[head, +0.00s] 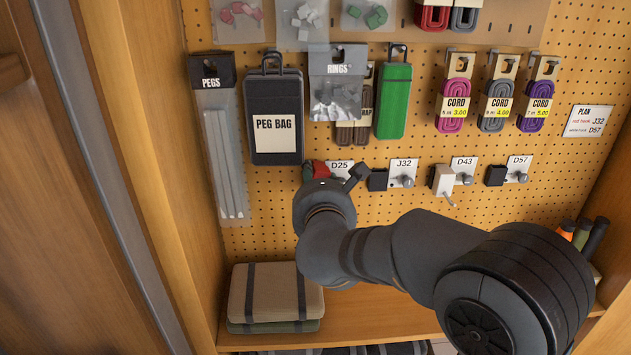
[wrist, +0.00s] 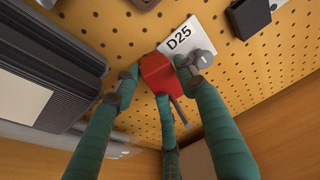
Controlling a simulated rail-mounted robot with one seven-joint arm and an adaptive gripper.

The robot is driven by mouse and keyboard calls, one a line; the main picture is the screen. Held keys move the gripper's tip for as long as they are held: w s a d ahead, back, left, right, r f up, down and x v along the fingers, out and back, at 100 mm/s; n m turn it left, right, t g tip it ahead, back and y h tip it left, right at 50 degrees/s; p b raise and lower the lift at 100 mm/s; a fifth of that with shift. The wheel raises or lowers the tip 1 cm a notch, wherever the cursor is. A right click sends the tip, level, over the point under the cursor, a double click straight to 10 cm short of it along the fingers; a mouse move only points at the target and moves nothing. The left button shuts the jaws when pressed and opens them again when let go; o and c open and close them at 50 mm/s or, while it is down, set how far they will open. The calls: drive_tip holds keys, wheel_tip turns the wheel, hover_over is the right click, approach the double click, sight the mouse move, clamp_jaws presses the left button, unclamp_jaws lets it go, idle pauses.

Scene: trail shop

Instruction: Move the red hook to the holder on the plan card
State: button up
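The red hook (head: 317,168) is at the D25 place on the pegboard, left of the D25 label (head: 341,168). In the wrist view, the red hook (wrist: 157,73) has a thin metal prong pointing down. My gripper (head: 332,175) is at the hook, its fingers spread around it. In the wrist view, my gripper (wrist: 160,80) looks open; firm contact cannot be made out. The plan card (head: 588,121) pairs the red hook with J32. The J32 holder (head: 378,180) is a bare black block, left of its label (head: 403,166) and a silver knob.
The white hook (head: 443,180) is at D43, right of J32. The D57 holder (head: 496,175) is bare. Folded cloths (head: 275,293) lie on the shelf below.

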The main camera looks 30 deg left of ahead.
sight(319, 162)
drive_tip(key=shift+w+d, duration=0.2)
drive_tip(key=shift+w, duration=0.05)
drive_tip(key=shift+c, duration=0.9)
drive_tip(key=c, duration=0.4)
drive_tip(key=shift+r, duration=0.15)
drive_tip(key=shift+w+a+r+p, duration=0.1)
drive_tip(key=shift+r+p, duration=0.6)
drive_tip(key=shift+r, duration=0.35)
drive_tip(key=shift+c, duration=0.2)
drive_tip(key=shift+r, duration=0.2)
drive_tip(key=shift+c, duration=1.3)
drive_tip(key=shift+r, duration=0.15)
drive_tip(key=shift+r+p, duration=0.1)
drive_tip(key=shift+p, duration=0.3)
drive_tip(key=shift+s+r, duration=0.2)
drive_tip(key=shift+r, duration=0.05)
